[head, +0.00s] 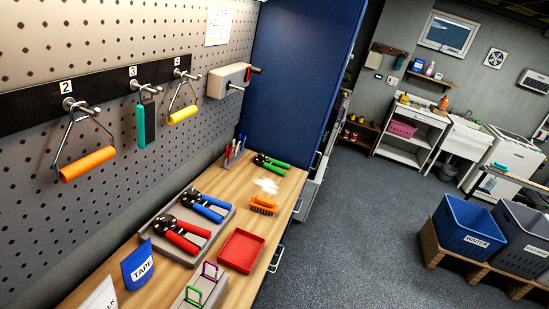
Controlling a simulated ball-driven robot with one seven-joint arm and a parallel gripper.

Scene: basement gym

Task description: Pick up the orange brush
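The orange brush (263,204) lies on the wooden bench top (215,187), near its right edge. It has an orange back, and tan bristles show along its lower side. A white powdery patch (267,186) lies just behind it on the wood. Nothing covers the brush. My gripper is not in the frame, so its state and its distance from the brush cannot be seen.
Green-handled pliers (271,163) lie behind the brush, a red tray (241,250) in front. Blue (206,204) and red (181,233) pliers lie left on a grey tray. Handles hang on the pegboard (120,60). A blue cabinet (300,80) stands behind. Open floor lies right.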

